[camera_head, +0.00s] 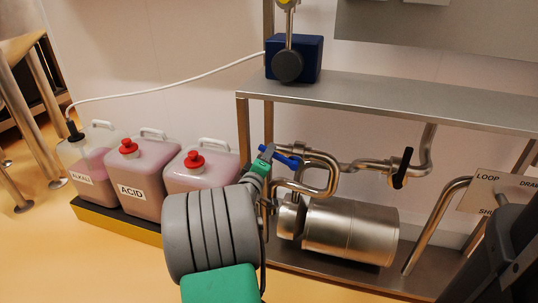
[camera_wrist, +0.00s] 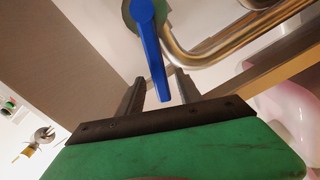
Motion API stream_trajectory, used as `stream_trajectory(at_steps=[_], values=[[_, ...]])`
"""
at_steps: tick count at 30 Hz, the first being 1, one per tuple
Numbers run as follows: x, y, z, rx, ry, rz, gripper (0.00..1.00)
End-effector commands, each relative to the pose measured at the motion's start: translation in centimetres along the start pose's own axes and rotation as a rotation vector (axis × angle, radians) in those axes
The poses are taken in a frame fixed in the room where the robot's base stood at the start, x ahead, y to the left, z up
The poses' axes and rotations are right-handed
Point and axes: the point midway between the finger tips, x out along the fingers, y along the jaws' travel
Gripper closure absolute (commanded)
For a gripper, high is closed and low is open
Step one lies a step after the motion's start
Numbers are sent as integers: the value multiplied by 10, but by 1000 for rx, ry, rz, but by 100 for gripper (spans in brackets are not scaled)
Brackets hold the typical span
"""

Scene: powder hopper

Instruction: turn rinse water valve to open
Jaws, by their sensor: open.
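A valve with a blue lever handle (camera_head: 288,160) sits on the steel piping beside the frame post. No label on this valve is readable. In the wrist view the blue lever (camera_wrist: 150,50) points down toward the gripper from its round pivot at the top. My gripper (camera_head: 268,152) is at the lever in the head view. In the wrist view my gripper (camera_wrist: 158,78) is open, with one finger on each side of the lever's lower end. I cannot tell whether either finger touches it.
A steel pipe (camera_wrist: 205,45) curves close right of the lever. A black-handled valve (camera_head: 402,168) and a steel motor (camera_head: 350,230) are to the right. A steel shelf (camera_head: 400,98) runs above. Canisters, including the acid canister (camera_head: 140,175), stand left.

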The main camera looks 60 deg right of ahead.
Motion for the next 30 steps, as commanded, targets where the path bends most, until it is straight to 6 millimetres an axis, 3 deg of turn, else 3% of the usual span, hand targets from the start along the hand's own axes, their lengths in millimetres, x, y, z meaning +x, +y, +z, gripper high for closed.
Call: stream_trajectory(at_steps=[5,13,28,30], values=[[21,-2,0,2,0,-1,58],[23,0,-1,1,1,-2,59],[23,-1,-1,2,1,-3,100],[23,-1,-1,2,2,-3,100]])
